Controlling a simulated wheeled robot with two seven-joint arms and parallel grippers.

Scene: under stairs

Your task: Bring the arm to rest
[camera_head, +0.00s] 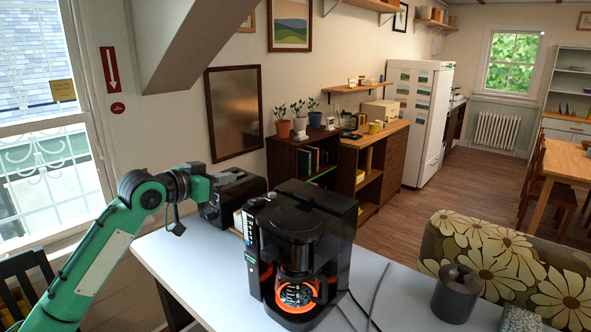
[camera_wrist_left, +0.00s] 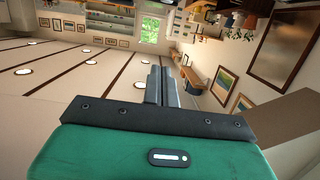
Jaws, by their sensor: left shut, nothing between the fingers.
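My left arm comes in from the left in the head view, green and bent at a dark joint. Its gripper (camera_head: 226,178) is raised, in front of or above a black appliance (camera_head: 236,200) on the white table. In the left wrist view the gripper's two dark fingers (camera_wrist_left: 162,86) lie together, shut and empty. My right gripper is not in view.
A black coffee maker (camera_head: 296,240) with a glass pot stands on the white table (camera_head: 190,262), cables beside it. A dark lidded canister (camera_head: 457,294) stands at the right. A flowered sofa (camera_head: 510,265) is beyond. The table's left front part is clear.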

